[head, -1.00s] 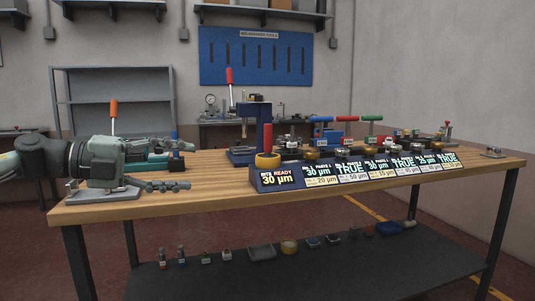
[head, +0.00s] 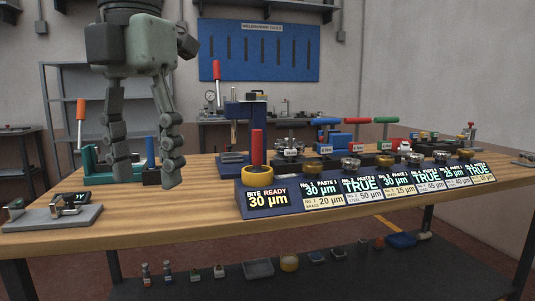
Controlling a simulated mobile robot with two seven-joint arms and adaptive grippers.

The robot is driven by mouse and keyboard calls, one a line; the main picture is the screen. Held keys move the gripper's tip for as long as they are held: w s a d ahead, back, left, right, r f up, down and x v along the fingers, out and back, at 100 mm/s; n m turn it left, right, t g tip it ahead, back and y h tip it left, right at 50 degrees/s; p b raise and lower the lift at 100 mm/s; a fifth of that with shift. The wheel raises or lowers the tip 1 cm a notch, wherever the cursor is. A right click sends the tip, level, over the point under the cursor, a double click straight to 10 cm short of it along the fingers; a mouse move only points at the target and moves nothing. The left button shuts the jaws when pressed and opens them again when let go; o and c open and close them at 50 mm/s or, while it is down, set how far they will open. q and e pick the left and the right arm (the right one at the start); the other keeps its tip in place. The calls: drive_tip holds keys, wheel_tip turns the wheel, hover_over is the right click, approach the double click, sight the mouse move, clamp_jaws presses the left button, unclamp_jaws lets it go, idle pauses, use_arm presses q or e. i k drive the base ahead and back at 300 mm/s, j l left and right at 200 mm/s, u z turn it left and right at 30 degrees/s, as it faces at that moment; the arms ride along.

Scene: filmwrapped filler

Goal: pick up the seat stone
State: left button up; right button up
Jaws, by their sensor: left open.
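My left gripper (head: 146,176) hangs from the top left of the head view, fingers pointing down, spread and empty. It is above the left part of the wooden workbench (head: 215,207). A black block with a blue handle (head: 150,152) shows between its fingers; I cannot tell the gap in depth. No item is clearly recognisable as the seat stone. A red-handled tool (head: 257,148) stands upright in a yellow ring (head: 258,174), behind a display reading "BITE READY 30 µm" (head: 268,199). My right gripper is not in view.
A green fixture with an orange handle (head: 81,112) stands behind the left finger. A grey plate with a small gauge (head: 62,216) lies at the front left. Several displays (head: 405,184) and small metal pieces line the right. The bench front between plate and displays is clear.

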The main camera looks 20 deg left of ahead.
sight(256, 135)
drive_tip(key=i, duration=1.35)
